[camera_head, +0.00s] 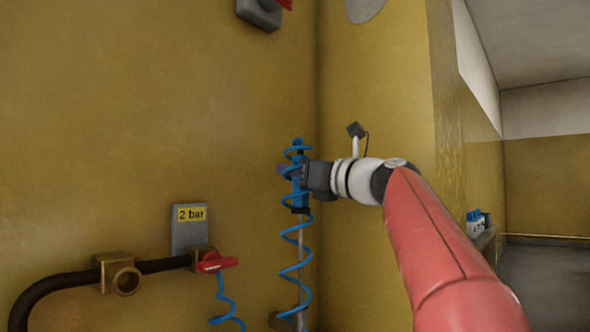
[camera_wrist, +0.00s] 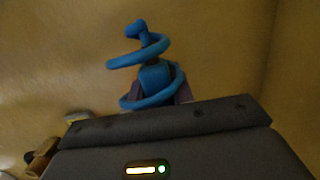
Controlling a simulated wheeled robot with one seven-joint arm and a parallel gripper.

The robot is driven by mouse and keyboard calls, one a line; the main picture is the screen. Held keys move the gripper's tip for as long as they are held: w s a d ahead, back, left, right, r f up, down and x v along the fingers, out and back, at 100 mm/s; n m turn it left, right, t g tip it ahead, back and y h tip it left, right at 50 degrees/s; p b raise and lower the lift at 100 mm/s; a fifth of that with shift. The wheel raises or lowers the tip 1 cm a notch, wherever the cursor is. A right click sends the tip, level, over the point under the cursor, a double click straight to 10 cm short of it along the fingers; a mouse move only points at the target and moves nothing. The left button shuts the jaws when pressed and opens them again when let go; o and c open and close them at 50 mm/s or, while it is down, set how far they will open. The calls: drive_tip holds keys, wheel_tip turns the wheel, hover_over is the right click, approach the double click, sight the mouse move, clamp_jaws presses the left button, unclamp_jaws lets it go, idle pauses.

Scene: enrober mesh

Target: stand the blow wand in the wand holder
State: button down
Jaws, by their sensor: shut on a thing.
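My gripper (camera_head: 300,179) is shut on the blow wand (camera_head: 299,198) by its blue body, in front of the wall corner. The wand hangs upright, its thin grey tube pointing down. A blue coiled hose winds around it. In the wrist view the wand's blue top (camera_wrist: 153,78) with hose loops stands beyond the dark gripper body, which hides the fingertips. A brass block with a round ring (camera_head: 127,281) sits on the left wall. A small brownish piece (camera_head: 283,321) shows by the tube's lower end, cut by the frame edge. I cannot tell which is the wand holder.
A red-handled valve (camera_head: 215,262) on a dark pipe (camera_head: 72,280) is below the "2 bar" plate (camera_head: 190,228). Blue hose hangs from it. A grey box (camera_head: 260,13) is high on the wall. Small blue and white items (camera_head: 477,222) sit on a ledge at right.

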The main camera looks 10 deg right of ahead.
sight(306, 203)
drive_tip(key=shift+f+b, duration=2.2)
drive_tip(key=shift+f, duration=0.75)
drive_tip(key=shift+f+b, duration=3.95)
drive_tip(key=shift+f, duration=1.45)
drive_tip(key=c, duration=1.1)
unclamp_jaws()
drive_tip(key=v, duration=0.7)
drive_tip(key=shift+s+d+f, duration=0.1)
drive_tip(key=shift+s+d, duration=0.1)
drive_tip(key=shift+s, duration=0.15)
